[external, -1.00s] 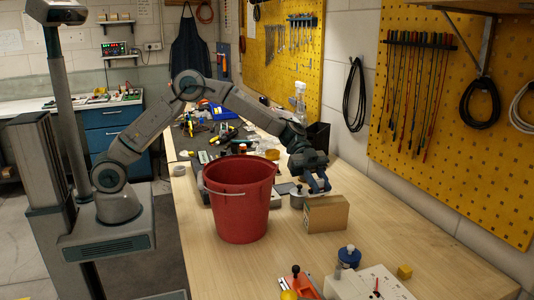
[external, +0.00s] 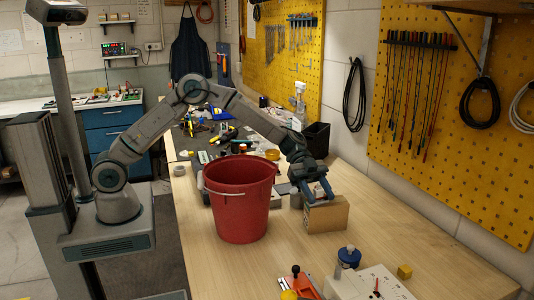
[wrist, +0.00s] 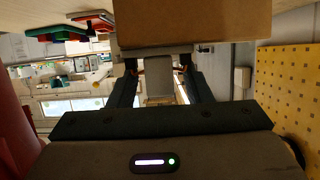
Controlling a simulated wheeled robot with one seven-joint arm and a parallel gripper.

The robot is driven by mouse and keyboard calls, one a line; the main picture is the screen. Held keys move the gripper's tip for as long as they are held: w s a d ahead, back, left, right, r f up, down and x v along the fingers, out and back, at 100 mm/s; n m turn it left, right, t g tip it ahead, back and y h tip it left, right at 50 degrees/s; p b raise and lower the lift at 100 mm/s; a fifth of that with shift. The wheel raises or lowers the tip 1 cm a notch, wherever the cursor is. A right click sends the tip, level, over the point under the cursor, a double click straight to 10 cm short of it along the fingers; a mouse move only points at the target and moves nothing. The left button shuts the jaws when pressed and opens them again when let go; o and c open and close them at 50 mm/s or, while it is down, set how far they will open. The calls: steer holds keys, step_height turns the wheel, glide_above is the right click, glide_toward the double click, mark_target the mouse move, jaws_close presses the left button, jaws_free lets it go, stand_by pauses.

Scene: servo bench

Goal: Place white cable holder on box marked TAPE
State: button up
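The cardboard box (external: 329,217) stands on the bench to the right of the red bucket; any marking on it is too small to read. It fills the top of the wrist view (wrist: 195,22). My gripper (external: 318,196) points down at the box's top, near its left end. In the wrist view its two fingers (wrist: 160,68) stand on either side of a pale grey-white piece (wrist: 162,82), which looks like the white cable holder held between them. The holder is mostly hidden in the external view. I cannot tell whether it touches the box.
The red bucket (external: 239,205) stands close to the left of the box. The bench right of the box is clear.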

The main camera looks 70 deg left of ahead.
steer(key=shift+r+p, duration=0.2)
steer(key=shift+p, duration=0.1)
steer(key=b+v, duration=0.3)
steer(key=v, duration=0.9)
steer(key=shift+f, duration=0.1)
